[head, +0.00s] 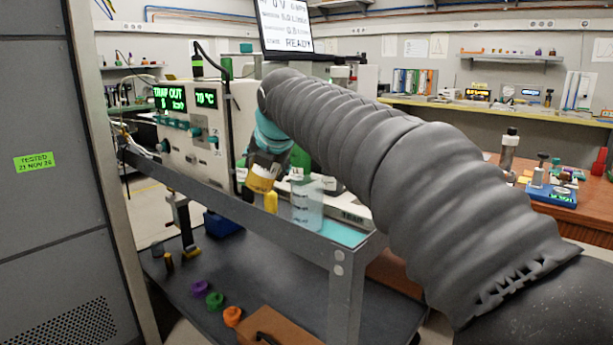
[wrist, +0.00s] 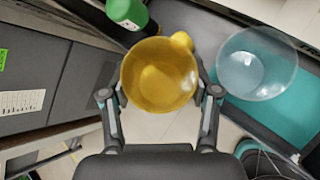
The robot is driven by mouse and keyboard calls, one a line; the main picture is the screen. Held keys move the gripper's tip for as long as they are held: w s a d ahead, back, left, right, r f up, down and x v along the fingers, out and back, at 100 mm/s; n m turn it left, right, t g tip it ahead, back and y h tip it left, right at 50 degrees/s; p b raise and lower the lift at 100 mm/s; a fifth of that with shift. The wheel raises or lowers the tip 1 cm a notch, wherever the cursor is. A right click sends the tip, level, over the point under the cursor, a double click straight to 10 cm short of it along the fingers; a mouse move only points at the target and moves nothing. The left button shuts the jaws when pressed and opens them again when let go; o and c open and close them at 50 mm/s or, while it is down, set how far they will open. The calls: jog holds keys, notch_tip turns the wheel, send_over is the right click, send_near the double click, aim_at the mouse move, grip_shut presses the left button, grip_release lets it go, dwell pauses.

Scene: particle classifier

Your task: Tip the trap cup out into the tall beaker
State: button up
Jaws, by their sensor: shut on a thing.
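My gripper (head: 264,168) is shut on the yellow trap cup (head: 262,184). In the wrist view the cup (wrist: 158,88) sits between the two fingers (wrist: 160,98), and I look into its round mouth. A paler rounded patch shows inside, but I cannot tell what it is. A yellow knob sticks out at the cup's far right. The clear tall beaker (head: 306,205) stands upright just right of the cup in the head view. It also shows right of the cup in the wrist view (wrist: 257,65), apart from it, on a teal surface.
The instrument box (head: 200,130) with green displays stands left of my gripper. A green-capped item (wrist: 127,12) is close beyond the cup. The bench's metal front rail (head: 270,222) runs below. Purple, green and orange pieces (head: 215,300) lie on the lower shelf.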

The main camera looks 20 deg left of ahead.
aim_at(249, 174)
jog(key=shift+s+a+f+h, duration=0.2)
jog(key=shift+a+f+h, duration=0.3)
jog(key=shift+a+f, duration=0.05)
jog(key=shift+s+a+f+n+t+h, duration=0.25)
jog(key=shift+a+n+t+h, duration=0.15)
jog(key=shift+a+h, duration=0.2)
jog(key=shift+s+a+f+n+t+h, duration=0.15)
jog(key=shift+a+f+n+t+h, duration=0.15)
jog(key=shift+a+n+h, duration=0.25)
jog(key=shift+d, duration=0.1)
